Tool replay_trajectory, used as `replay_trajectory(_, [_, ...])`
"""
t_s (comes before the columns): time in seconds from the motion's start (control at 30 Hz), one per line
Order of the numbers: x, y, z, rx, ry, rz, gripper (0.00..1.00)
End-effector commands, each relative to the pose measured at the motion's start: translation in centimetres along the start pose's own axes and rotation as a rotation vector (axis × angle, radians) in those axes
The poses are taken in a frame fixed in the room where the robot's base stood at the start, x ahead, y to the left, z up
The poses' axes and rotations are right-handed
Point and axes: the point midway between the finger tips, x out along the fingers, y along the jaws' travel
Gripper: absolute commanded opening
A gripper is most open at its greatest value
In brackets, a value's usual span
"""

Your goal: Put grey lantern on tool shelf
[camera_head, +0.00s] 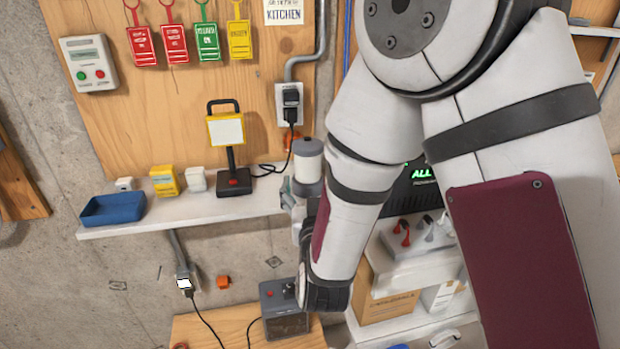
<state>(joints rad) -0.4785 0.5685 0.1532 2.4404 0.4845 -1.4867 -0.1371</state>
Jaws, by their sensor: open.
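I take this shelf to be the tool shelf. My gripper (296,192) is open, low against the lantern's near side at the shelf's edge. My own arm hides much of the gripper and the shelf's right end. I cannot tell whether the fingers touch the lantern, and the lantern's underside is hidden.
The shelf also holds a blue tray (112,209), a yellow box (165,181), small white blocks (197,179) and a yellow-headed work lamp (228,150). A grey device (284,308) sits on the wooden bench (225,328) below.

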Motion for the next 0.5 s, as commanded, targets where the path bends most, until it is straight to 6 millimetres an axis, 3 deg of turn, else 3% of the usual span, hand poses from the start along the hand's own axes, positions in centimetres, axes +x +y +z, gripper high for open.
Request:
replay_trajectory(0.33, [-0.7,0.1,-0.2,0.003,-0.004,0.000,0.73])
replay_trajectory(0.5, [-0.1,1.2,-1.7,0.035,-0.076,-0.012,0.73])
